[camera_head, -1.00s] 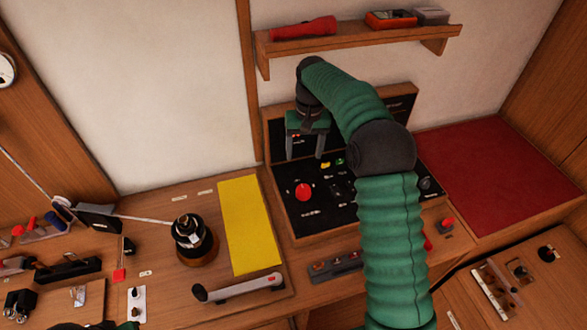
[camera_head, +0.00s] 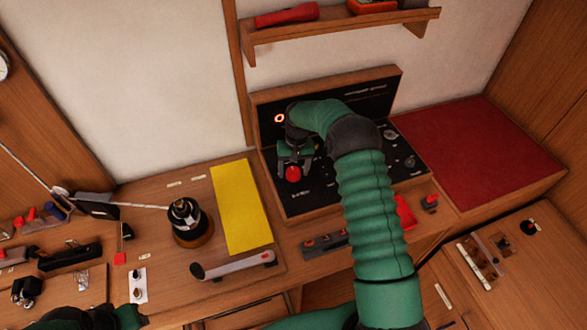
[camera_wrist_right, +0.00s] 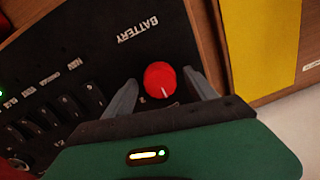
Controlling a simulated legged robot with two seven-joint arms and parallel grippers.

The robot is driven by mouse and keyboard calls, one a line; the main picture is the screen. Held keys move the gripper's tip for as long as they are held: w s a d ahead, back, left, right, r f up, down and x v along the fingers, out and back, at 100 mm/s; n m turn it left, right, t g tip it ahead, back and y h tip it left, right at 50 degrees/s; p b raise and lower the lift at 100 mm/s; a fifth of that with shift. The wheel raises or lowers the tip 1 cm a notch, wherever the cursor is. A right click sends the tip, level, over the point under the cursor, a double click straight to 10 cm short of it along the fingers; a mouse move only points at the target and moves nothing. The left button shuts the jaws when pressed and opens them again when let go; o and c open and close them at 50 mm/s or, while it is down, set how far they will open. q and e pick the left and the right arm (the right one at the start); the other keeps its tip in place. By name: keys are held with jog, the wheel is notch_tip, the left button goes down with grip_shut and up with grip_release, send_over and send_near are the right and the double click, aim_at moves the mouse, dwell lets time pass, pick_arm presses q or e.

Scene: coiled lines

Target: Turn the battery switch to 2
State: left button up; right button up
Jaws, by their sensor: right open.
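The battery switch is a round red knob (camera_head: 293,173) on the black panel (camera_head: 320,197), near its left edge. In the right wrist view the red knob (camera_wrist_right: 160,79) shows a white pointer mark on its lower side, below the word BATTERY. My right gripper (camera_head: 294,172) is open over the knob. In the right wrist view its two fingers (camera_wrist_right: 162,85) stand on either side of the knob with gaps visible; I cannot tell whether either touches it. The digits around the knob are mostly hidden. Part of my left arm (camera_head: 85,318) shows at the bottom left; its gripper is not clearly visible.
Several small switches (camera_wrist_right: 62,112) line the panel beside the knob. A yellow sheet (camera_head: 240,208) and a black winch (camera_head: 187,222) with a grey-handled lever (camera_head: 235,264) below lie to the left. A shelf (camera_head: 340,32) hangs above. A red mat (camera_head: 465,150) lies to the right.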

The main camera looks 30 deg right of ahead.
jog(key=shift+w+f, duration=0.1)
jog(key=shift+w, duration=0.1)
jog(key=shift+c, duration=0.6)
jog(key=shift+s+d, duration=0.1)
jog(key=shift+d, duration=0.1)
jog(key=c, duration=1.2)
jog(key=shift+c, duration=0.2)
